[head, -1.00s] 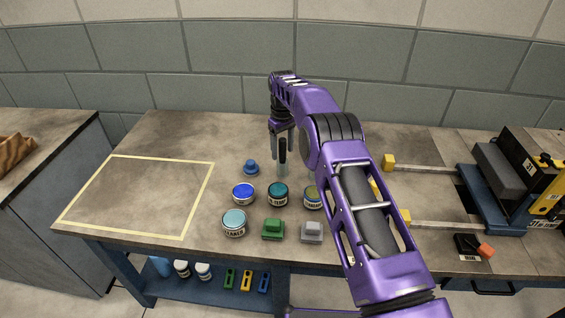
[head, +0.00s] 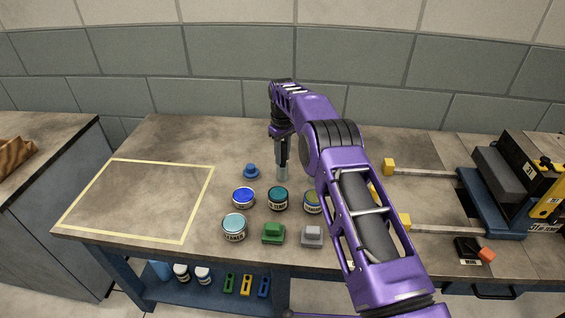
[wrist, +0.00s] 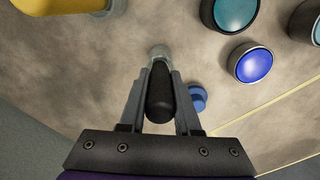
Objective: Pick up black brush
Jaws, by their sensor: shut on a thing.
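The black brush (head: 283,172) stands upright near the back middle of the bench. It has a black rounded handle and a pale grey lower end. My gripper (head: 282,152) points down from above and is shut on its handle. In the wrist view the black handle of the brush (wrist: 159,98) sits between the two fingers of my gripper (wrist: 157,82), with the pale end beyond them. In the head view the fingers mostly hide the handle. I cannot tell whether the pale end touches the bench.
A small blue knobbed thing (head: 251,171) is close to the left. Blue (head: 244,197), teal (head: 278,198), olive (head: 312,202) and light-teal (head: 234,227) tins stand in front, with green (head: 273,233) and grey (head: 312,236) blocks. A yellow-outlined square (head: 110,160) at left is empty.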

